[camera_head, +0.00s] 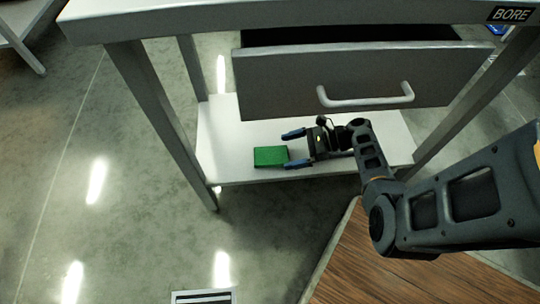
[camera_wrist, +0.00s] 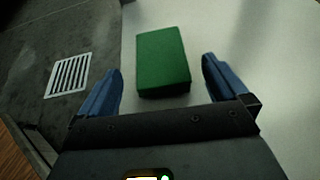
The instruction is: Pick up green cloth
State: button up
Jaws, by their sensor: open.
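The green cloth (camera_head: 270,156) looks like a small folded block. It lies on the white lower shelf (camera_head: 230,128) of a metal table, near the shelf's front left. It also shows in the wrist view (camera_wrist: 162,62), ahead of the fingers. My gripper (camera_head: 288,149) reaches in from the right, under the drawer, with its blue fingers apart and nothing held. In the wrist view the open fingers (camera_wrist: 163,88) stand on either side of the near end of the cloth. I cannot tell whether they touch the shelf.
A partly open grey drawer (camera_head: 350,80) with a handle hangs above my gripper. Table legs (camera_head: 160,120) stand at the left and right of the shelf. A floor grate (camera_wrist: 68,75) lies left of the shelf. A wooden surface (camera_head: 400,270) is at the lower right.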

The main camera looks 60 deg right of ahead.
aim_at(274, 155)
jog(key=b+x, duration=0.1)
jog(key=x, duration=0.4)
jog(key=shift+w+f+b, duration=0.1)
jog(key=shift+w+b, duration=0.05)
jog(key=shift+b, duration=0.25)
jog(key=c, duration=1)
jog(key=shift+o, duration=0.2)
